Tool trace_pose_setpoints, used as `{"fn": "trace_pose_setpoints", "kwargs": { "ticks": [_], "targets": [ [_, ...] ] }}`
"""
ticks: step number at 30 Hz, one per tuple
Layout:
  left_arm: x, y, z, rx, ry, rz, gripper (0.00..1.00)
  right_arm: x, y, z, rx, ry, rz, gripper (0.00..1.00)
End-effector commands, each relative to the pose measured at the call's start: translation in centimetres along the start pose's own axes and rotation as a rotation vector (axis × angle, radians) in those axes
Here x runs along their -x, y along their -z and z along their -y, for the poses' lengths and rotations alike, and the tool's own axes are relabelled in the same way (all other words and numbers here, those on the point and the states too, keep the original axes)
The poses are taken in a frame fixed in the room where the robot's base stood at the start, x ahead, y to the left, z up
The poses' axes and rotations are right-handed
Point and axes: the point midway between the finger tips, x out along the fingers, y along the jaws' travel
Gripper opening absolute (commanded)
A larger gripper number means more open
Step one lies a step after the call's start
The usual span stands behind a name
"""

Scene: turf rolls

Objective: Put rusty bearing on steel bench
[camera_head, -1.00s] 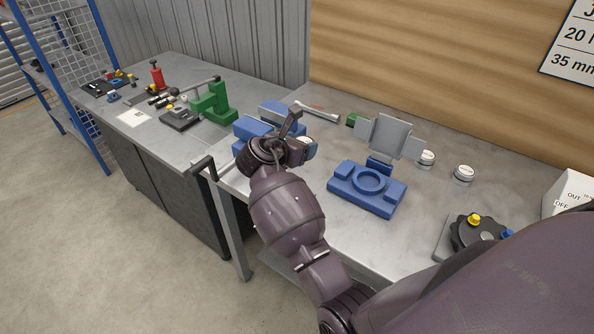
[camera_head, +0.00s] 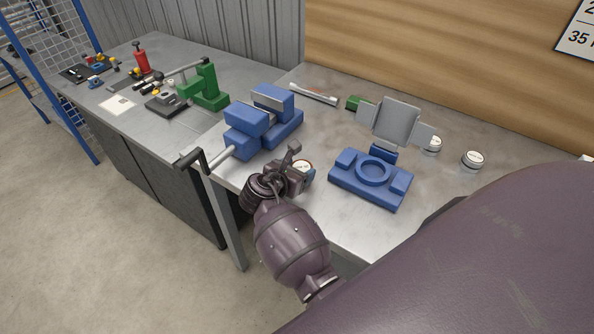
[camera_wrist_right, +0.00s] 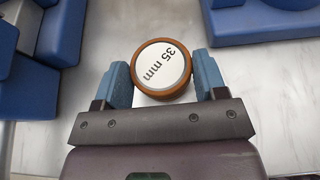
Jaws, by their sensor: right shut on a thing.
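The rusty bearing (camera_wrist_right: 163,68) has a brown-orange rim and a white top marked "35 mm". It sits between the two blue fingers of my right gripper (camera_wrist_right: 164,82), which is shut on it. In the head view, the bearing (camera_head: 304,166) shows as a small pale disc at the tip of my right gripper (camera_head: 302,174). It is over the front part of the steel bench (camera_head: 330,133), between the blue vise and the blue fixture. I cannot tell whether it touches the bench top. My left gripper is not in view.
The blue vise (camera_head: 245,120) stands left of the gripper, its handle past the bench edge. The blue fixture with a round recess (camera_head: 345,181) lies to the right. Two white-topped discs (camera_head: 472,158) sit further right. A green press (camera_head: 208,88) stands on the left-hand bench.

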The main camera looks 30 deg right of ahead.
Motion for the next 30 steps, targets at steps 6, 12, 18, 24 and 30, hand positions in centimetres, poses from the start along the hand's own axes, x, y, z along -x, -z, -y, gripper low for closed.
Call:
{"fn": "trace_pose_setpoints", "kwargs": {
  "ticks": [6,12,18,24,30],
  "targets": [
    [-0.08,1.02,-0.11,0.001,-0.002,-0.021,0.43,0.07,0.09,0.01,-0.002,-0.001,0.002,0.31],
    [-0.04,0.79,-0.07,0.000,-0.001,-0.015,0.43,-0.05,0.30,0.02,-0.001,0.000,0.002,0.31],
    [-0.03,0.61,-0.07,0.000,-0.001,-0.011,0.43,-0.12,0.49,0.05,-0.001,0.000,0.001,0.87],
    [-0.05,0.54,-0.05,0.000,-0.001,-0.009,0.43,-0.12,0.48,0.05,-0.001,0.000,0.001,0.91],
    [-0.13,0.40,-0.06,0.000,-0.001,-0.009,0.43,0.05,0.09,0.03,-0.002,0.000,0.001,0.91]
  ]
}}
